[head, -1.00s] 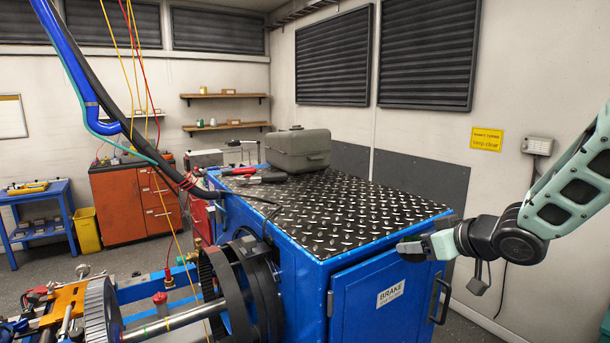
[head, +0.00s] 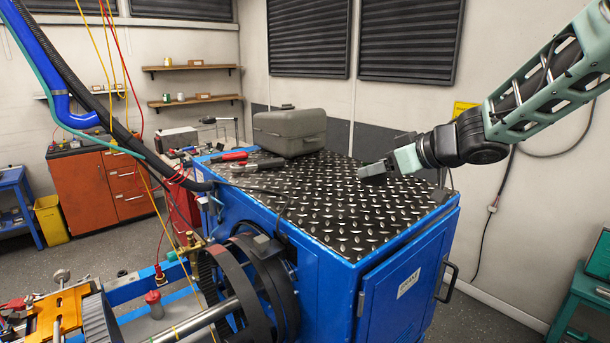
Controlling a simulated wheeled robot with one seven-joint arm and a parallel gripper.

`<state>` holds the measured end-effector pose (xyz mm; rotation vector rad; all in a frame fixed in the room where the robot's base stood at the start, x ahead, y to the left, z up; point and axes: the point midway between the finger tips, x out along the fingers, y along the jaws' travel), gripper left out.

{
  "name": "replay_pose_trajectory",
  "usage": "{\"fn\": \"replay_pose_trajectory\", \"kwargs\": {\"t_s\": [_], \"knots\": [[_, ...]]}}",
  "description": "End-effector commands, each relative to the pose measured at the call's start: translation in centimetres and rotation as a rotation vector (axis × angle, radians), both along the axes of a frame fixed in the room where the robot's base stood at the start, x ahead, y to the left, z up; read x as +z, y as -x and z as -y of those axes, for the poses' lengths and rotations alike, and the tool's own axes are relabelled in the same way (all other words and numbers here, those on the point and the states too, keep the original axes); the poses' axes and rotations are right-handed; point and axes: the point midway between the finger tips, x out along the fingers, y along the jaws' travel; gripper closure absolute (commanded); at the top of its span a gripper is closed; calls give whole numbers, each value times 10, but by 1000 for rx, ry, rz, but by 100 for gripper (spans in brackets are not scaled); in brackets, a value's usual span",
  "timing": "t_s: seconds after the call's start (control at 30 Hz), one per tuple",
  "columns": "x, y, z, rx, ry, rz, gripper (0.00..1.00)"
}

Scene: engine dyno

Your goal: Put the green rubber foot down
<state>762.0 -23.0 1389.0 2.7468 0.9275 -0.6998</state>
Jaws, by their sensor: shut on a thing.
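My gripper (head: 373,171) is over the black diamond-plate top (head: 330,205) of the blue brake cabinet, towards its right back part. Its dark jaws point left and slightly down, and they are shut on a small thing. The green rubber foot does not show clearly; it is hidden or too small to make out at the jaws. I cannot tell how far the jaws are above the plate.
A grey case (head: 289,133) stands at the plate's back left. Red-handled pliers (head: 232,157) and another hand tool (head: 258,165) lie beside it. The plate's middle and front are clear. A dark hose (head: 150,150) hangs at the left.

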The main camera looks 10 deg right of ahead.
Motion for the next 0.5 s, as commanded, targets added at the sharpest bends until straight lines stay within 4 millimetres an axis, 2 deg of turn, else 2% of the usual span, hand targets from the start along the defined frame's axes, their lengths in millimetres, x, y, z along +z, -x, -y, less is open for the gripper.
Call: {"fn": "replay_pose_trajectory", "kwargs": {"t_s": [0.23, 0.5], "knots": [[-44, 0, 0, 0, -2, -7, 68], [-72, 0, 0, 0, -2, -4, 68]]}}
